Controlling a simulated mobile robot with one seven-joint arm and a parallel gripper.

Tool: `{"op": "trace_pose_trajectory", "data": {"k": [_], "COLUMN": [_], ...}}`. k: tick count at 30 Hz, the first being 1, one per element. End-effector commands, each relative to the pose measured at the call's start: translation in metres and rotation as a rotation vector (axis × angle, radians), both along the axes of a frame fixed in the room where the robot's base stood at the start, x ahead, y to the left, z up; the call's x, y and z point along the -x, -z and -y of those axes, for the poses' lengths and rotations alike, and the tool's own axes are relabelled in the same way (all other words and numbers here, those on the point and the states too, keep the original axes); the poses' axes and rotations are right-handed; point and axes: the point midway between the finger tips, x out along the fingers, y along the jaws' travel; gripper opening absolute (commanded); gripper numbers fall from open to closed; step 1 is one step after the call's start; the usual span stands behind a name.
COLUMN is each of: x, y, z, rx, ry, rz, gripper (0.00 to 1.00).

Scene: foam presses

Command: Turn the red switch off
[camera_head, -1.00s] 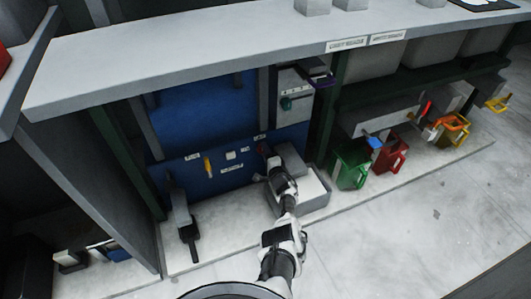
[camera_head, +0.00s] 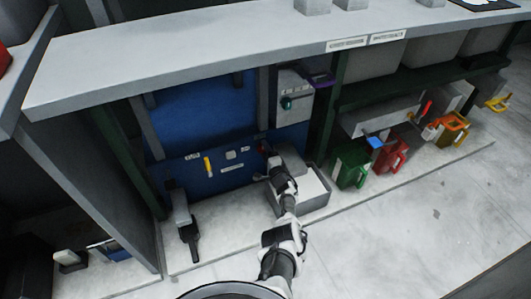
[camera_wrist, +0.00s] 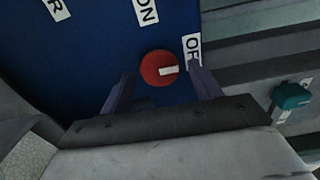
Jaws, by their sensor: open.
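The red switch (camera_wrist: 158,69) is a round red knob with a white pointer bar, set on a blue panel (camera_wrist: 95,50) in the wrist view. Its pointer bar points toward the "OF..." label (camera_wrist: 192,48), which is partly covered by a finger. An "ON" label (camera_wrist: 146,11) is at the top. My gripper (camera_wrist: 163,88) is open, with one finger on each side of the knob; I cannot tell whether either finger touches it. In the head view my gripper (camera_head: 268,158) is at the right part of the panel, and the knob is mostly hidden there.
A yellow handle (camera_head: 208,166) is on the panel to the left. A grey box with a teal knob (camera_head: 287,103) is above right; the teal knob also shows in the wrist view (camera_wrist: 291,95). Green (camera_head: 350,167) and red (camera_head: 390,154) containers stand to the right.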

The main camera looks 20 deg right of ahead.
Motion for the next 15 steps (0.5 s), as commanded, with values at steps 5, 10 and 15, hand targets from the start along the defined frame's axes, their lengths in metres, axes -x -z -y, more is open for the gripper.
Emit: {"op": "trace_pose_trajectory", "data": {"k": [5,10,15], "x": [0.006,0.028,0.063], "y": [-0.002,-0.006,-0.007], "z": [0.001,0.001,0.003], "rx": [0.0,-0.001,-0.003], "ry": [0.001,0.002,0.004], "rz": [-0.001,-0.002,-0.002], "gripper": [0.63,0.63,0.63]}}
